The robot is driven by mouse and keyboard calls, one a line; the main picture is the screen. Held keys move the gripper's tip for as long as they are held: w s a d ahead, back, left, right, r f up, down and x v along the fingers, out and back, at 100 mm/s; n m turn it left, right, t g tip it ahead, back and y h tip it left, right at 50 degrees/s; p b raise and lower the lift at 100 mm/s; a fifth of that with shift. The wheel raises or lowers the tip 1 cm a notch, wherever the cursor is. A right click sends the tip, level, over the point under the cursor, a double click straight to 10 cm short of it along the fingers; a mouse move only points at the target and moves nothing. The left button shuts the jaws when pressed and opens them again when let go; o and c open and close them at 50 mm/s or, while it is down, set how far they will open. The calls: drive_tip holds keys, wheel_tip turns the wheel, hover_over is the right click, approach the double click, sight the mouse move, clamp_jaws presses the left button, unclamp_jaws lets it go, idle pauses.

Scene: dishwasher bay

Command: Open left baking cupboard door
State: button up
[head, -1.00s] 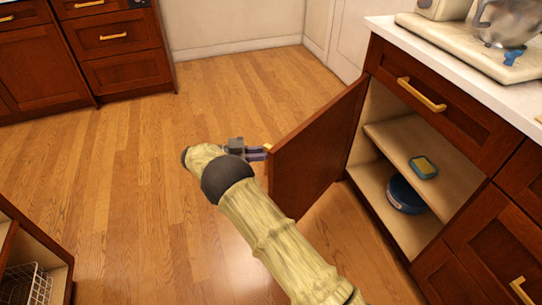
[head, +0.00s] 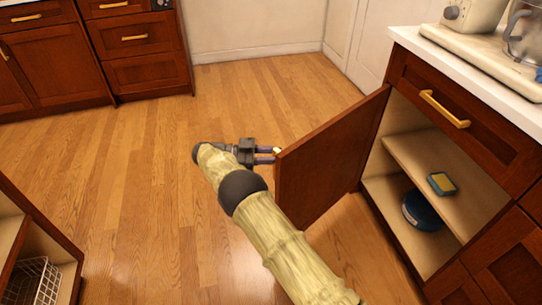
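The baking cupboard door (head: 322,165) is a dark red-brown wood panel. It stands swung well out from its cupboard (head: 405,145), hinged on the far side. My gripper (head: 274,155) is at the door's free edge, near the top. A small bit of the brass handle (head: 277,150) shows by the fingertips. The two fingers look a little apart; whether they close on the handle is hidden by the door and too small to tell.
Inside the cupboard a sponge (head: 441,184) lies on the shelf and a blue round container (head: 421,211) sits below. A drawer with a brass handle (head: 444,109) is above. An open cabinet with a wire basket (head: 35,281) stands at lower left. The wooden floor (head: 160,210) is clear.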

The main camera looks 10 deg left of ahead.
drive_tip(key=shift+o, duration=1)
drive_tip(key=shift+w+d, duration=0.2)
drive_tip(key=shift+d, duration=0.15)
drive_tip(key=shift+a, duration=0.15)
drive_tip(key=shift+s+a, duration=0.1)
drive_tip(key=shift+s, duration=0.05)
drive_tip(key=shift+a+f, duration=0.15)
